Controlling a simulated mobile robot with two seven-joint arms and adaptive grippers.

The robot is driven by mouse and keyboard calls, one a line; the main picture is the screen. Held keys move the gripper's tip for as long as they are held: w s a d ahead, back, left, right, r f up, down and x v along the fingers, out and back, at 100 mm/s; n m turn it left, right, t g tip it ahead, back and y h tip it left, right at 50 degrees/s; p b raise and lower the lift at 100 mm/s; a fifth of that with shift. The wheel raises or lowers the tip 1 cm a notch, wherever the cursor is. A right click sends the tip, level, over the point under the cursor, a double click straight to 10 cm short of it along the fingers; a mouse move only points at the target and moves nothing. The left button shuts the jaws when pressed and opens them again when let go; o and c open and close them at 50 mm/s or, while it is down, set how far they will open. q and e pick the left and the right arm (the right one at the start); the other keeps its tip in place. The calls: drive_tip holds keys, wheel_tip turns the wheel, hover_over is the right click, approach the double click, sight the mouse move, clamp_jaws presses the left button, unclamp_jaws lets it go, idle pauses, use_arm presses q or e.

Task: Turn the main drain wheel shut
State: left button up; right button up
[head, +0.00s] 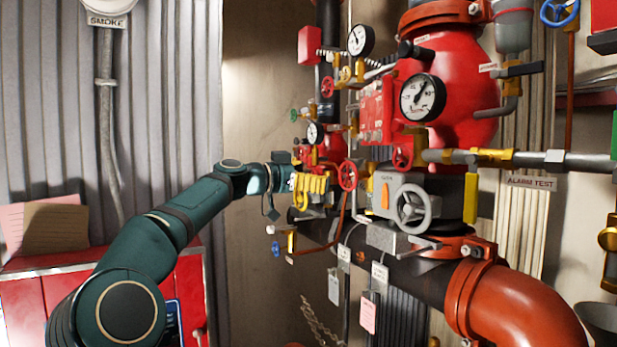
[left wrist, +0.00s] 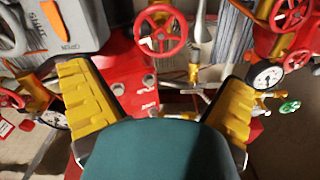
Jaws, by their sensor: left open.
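No legible label tells me which handwheel is the main drain wheel. A red spoked handwheel (head: 347,175) sits just right of my left gripper (head: 312,185) in the head view. In the left wrist view a red handwheel (left wrist: 160,31) is ahead, beyond the gap between the yellow fingers of my left gripper (left wrist: 158,78). The fingers are spread open with nothing between them, apart from that wheel. Another red handwheel (head: 402,157) is farther right. My right gripper is out of view.
Pressure gauges (head: 423,97), small valves and brass fittings crowd the red riser body (head: 455,75). A large orange-red elbow pipe (head: 515,305) is at lower right. Tags (head: 369,315) and a chain hang below. A red cabinet (head: 25,300) stands at lower left.

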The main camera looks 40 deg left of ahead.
sight(370, 318)
use_arm(q)
drive_tip(key=shift+s+a, duration=0.25)
drive_tip(key=shift+s, duration=0.35)
